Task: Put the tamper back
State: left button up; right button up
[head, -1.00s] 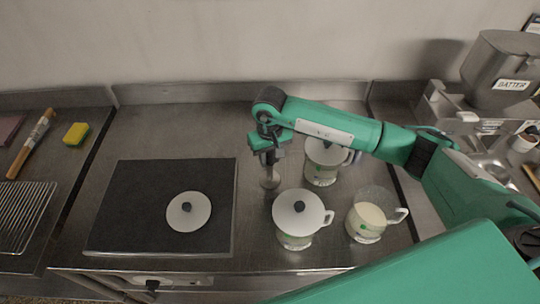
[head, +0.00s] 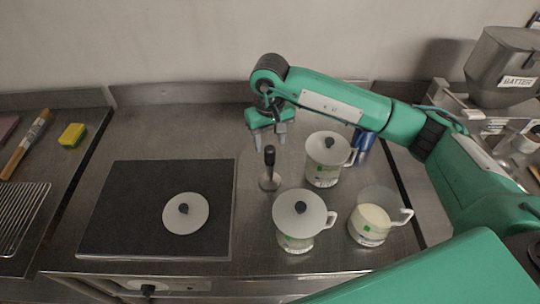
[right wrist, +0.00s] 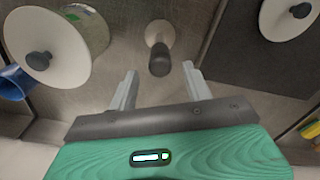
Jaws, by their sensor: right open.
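The tamper (head: 269,172) stands upright on the steel counter, its dark handle up and its round metal base down. It is between the dark griddle plate and the lidded jugs. My right gripper (head: 270,130) is open and empty, behind and above the tamper in the head view. In the right wrist view the tamper (right wrist: 158,50) is beyond the gap between the open fingertips (right wrist: 160,78), with nothing between the fingers. My left gripper is not in view.
Two lidded jugs (head: 300,212) (head: 328,148) and an open jug of batter (head: 371,222) stand right of the tamper. A blue object (head: 364,143) is behind them. A dark plate (head: 130,205) bearing a white lid (head: 186,213) lies left. Counter behind the plate is clear.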

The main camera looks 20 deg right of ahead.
jog(key=shift+r+b, duration=0.8)
jog(key=shift+r, duration=1.8)
